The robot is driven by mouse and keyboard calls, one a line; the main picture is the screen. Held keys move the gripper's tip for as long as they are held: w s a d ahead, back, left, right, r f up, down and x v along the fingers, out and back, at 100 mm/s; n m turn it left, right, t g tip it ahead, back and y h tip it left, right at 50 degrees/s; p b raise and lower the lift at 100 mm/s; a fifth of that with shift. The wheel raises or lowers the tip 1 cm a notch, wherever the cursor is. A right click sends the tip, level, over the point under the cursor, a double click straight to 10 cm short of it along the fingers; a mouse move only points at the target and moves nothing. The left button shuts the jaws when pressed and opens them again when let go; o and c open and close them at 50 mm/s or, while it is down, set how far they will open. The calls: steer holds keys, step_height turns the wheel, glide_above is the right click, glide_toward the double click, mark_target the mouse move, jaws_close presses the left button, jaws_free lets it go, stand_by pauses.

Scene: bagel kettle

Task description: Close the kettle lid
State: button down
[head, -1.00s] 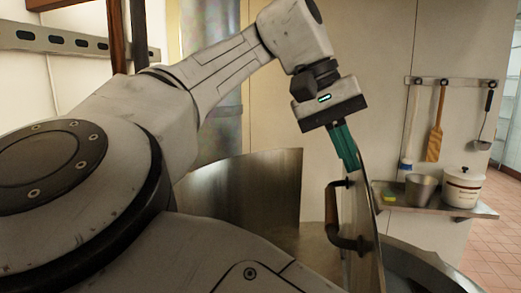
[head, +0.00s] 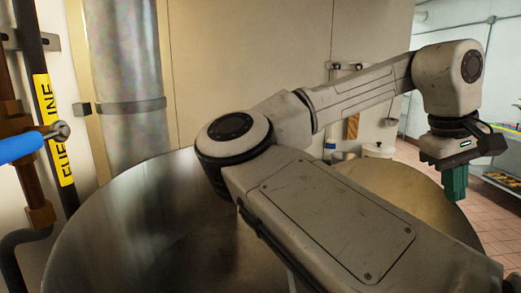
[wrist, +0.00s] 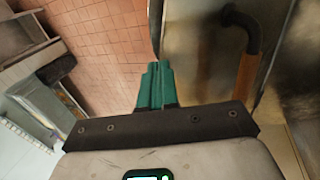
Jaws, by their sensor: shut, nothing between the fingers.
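The lid is a metal plate (wrist: 190,60) at the right of the wrist view, with a dark-bracketed, wooden-gripped handle (wrist: 246,75) on its face. My gripper (wrist: 157,80) has its green fingers shut and empty, close beside the lid's edge; I cannot tell whether they touch. In the head view my gripper (head: 455,183) points down at the right. A wide, round-edged metal surface (head: 140,225) of the kettle assembly fills the lower left, and a brassy part (head: 415,190) shows behind my arm. My arm hides much between them, so the lid's angle is unclear here.
A blue-handled valve (head: 20,146) and a pipe labelled as a fuel line (head: 55,125) stand at the far left. A large vertical metal duct (head: 125,60) stands behind. A white pot (head: 378,149) is by the back wall. Tiled floor (head: 490,215) lies open at the right.

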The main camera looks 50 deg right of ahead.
steer(key=s+d+f+b, duration=0.2)
steer(key=s+d+f, duration=0.35)
steer(key=f, duration=0.45)
steer(key=s+d+f+b, duration=0.1)
steer(key=s+d+f, duration=0.3)
steer(key=s+f, duration=0.45)
step_height(320, 180, down, 17)
steer(key=d+t+y, duration=0.2)
steer(key=t+y, duration=0.1)
steer(key=shift+s+t+p, duration=0.3)
steer(key=shift+s+t, duration=0.05)
steer(key=shift+t, duration=0.05)
steer(key=shift+r, duration=0.1)
